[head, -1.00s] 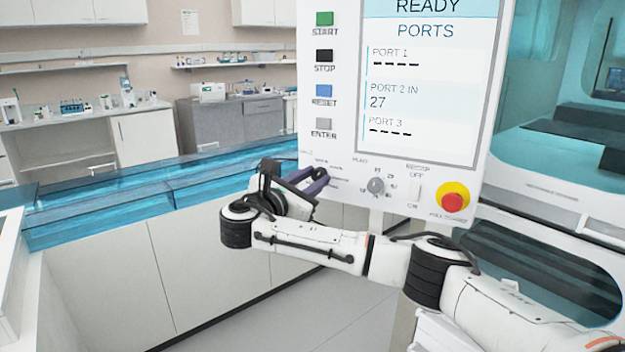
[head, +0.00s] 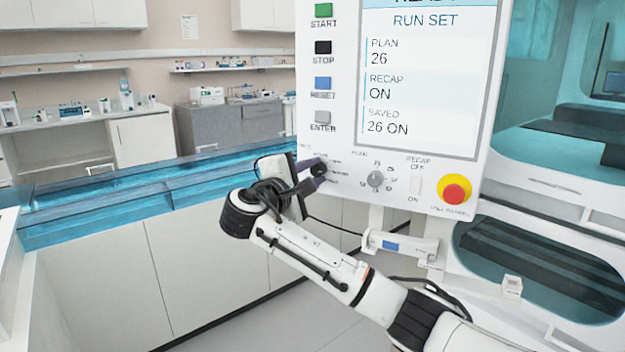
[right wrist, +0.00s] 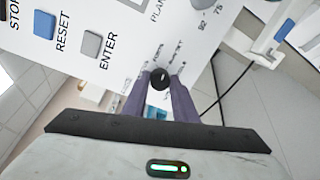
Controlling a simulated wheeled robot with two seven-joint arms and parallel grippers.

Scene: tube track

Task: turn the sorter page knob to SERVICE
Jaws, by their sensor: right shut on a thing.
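The sorter page knob (head: 319,169) is a small black dial at the lower left of the white control panel (head: 340,150). In the right wrist view the black knob (right wrist: 160,77) has a light pointer mark and small labels around it, too blurred to read. My right gripper (head: 316,172) is shut on the knob, one purple finger on each side; the fingers also show in the right wrist view (right wrist: 160,95). The screen (head: 425,80) reads RUN SET, PLAN 26, RECAP ON, SAVED 26 ON. My left gripper is not in view.
The grey plan knob (head: 376,179), the recap switch (head: 415,187) and the red stop button (head: 454,191) sit to the right. START, STOP, RESET and ENTER buttons (head: 322,117) are above. A handheld device with a cable (head: 400,246) hangs below the panel.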

